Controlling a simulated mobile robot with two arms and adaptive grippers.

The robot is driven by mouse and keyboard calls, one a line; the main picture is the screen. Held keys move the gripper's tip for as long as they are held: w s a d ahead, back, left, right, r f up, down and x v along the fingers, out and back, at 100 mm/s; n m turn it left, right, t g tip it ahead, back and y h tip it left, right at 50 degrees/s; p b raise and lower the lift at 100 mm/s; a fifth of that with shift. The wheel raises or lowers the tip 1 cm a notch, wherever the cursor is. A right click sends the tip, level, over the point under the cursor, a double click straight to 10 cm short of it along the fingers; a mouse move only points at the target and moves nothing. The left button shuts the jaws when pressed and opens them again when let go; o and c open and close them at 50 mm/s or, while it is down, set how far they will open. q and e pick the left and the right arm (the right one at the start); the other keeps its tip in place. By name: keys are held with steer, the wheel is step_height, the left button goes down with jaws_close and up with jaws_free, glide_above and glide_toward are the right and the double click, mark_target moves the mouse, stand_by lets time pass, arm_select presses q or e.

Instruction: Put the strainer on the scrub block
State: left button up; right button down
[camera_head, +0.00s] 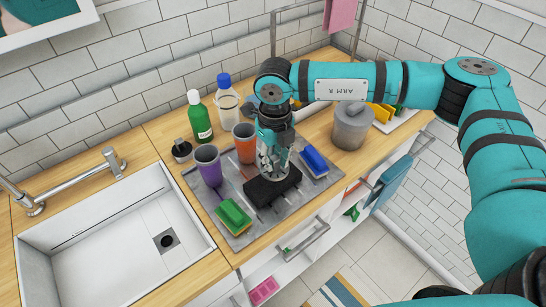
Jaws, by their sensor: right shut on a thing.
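My right gripper (272,168) points down over the metal tray on the counter. It is shut on a small grey metallic thing that I take to be the strainer; the fingers hide most of it. I cannot tell whether the held thing touches the block. My left gripper is not in view.
The grey tray (239,240) also holds a green-yellow sponge (233,217), a blue sponge (315,161), a purple cup (208,167) and an orange cup (244,145). Bottles (200,118) stand behind, a grey pot (351,127) right, a sink (125,260) left.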

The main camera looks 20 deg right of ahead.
mark_target(273, 164)
steer(key=shift+w, duration=0.65)
step_height(273, 164, down, 3)
steer(key=shift+f+p, duration=0.1)
steer(key=shift+p, duration=1.1)
steer(key=shift+f, duration=0.2)
steer(key=shift+f+b, duration=0.25)
steer(key=shift+b, duration=0.15)
steer(key=c, duration=1.2)
jaws_free()
steer(key=shift+r, duration=0.1)
steer(key=shift+o, duration=0.2)
